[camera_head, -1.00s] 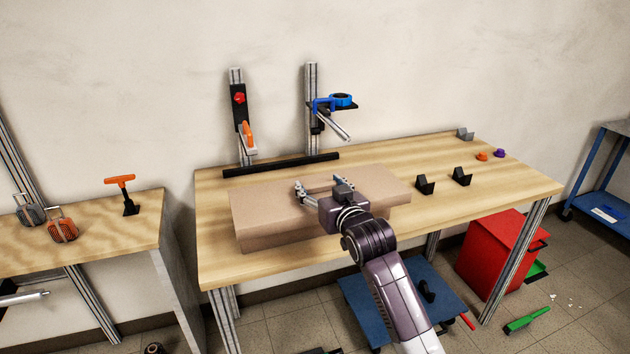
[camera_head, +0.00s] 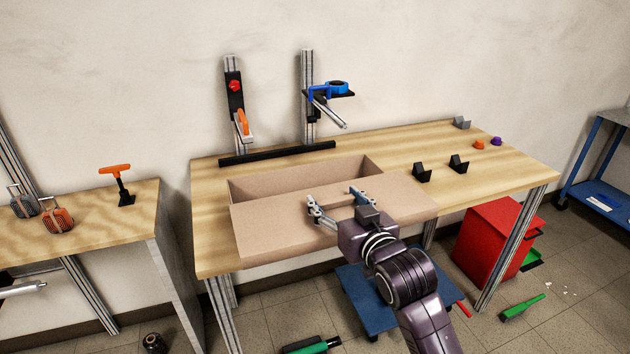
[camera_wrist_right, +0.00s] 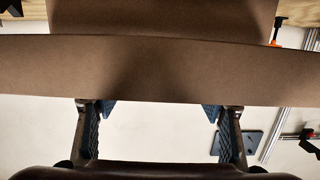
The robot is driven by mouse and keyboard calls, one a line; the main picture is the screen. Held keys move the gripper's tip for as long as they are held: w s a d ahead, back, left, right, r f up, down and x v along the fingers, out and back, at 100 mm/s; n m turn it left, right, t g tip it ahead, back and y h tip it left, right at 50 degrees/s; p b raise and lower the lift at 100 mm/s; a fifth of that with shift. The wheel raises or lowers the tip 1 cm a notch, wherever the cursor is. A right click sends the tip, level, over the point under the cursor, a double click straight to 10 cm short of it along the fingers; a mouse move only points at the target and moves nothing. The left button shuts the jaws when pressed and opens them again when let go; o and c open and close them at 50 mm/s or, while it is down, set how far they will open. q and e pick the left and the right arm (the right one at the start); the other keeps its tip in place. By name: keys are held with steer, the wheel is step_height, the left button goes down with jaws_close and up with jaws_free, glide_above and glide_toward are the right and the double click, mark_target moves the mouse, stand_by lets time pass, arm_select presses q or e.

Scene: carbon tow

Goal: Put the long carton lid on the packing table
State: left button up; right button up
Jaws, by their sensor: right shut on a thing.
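The long carton lid (camera_head: 275,228) is a flat brown cardboard piece. It is at the near side of the open carton (camera_head: 300,182) in the head view and hides the carton's front. My right gripper (camera_head: 335,202) is shut on the lid, its two fingers at the lid's upper side. In the right wrist view the lid (camera_wrist_right: 160,70) spans the frame beyond the fingers (camera_wrist_right: 160,120). The packing table (camera_head: 515,172) has a wooden top and carries the carton. I cannot tell whether the lid touches the carton. My left gripper is not in view.
A black bar (camera_head: 275,154) and two upright posts (camera_head: 307,95) line the back. A red cabinet (camera_head: 497,240) and blue dolly (camera_head: 365,300) are below.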

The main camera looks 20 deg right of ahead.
steer(key=s+a+f+n+y, duration=0.1)
steer(key=s+y, duration=0.1)
steer(key=s, duration=0.5)
steer(key=s+a+f+n+g+y, duration=0.1)
steer(key=s+a+f+n+y, duration=0.1)
steer(key=s, duration=0.4)
steer(key=s+a+f+n+y+p, duration=0.1)
steer(key=s+n+y, duration=0.1)
steer(key=s, duration=0.5)
steer(key=shift+s+a+f+g+y, duration=0.15)
steer(key=shift+s+f+g+y, duration=0.2)
steer(key=shift+y, duration=0.35)
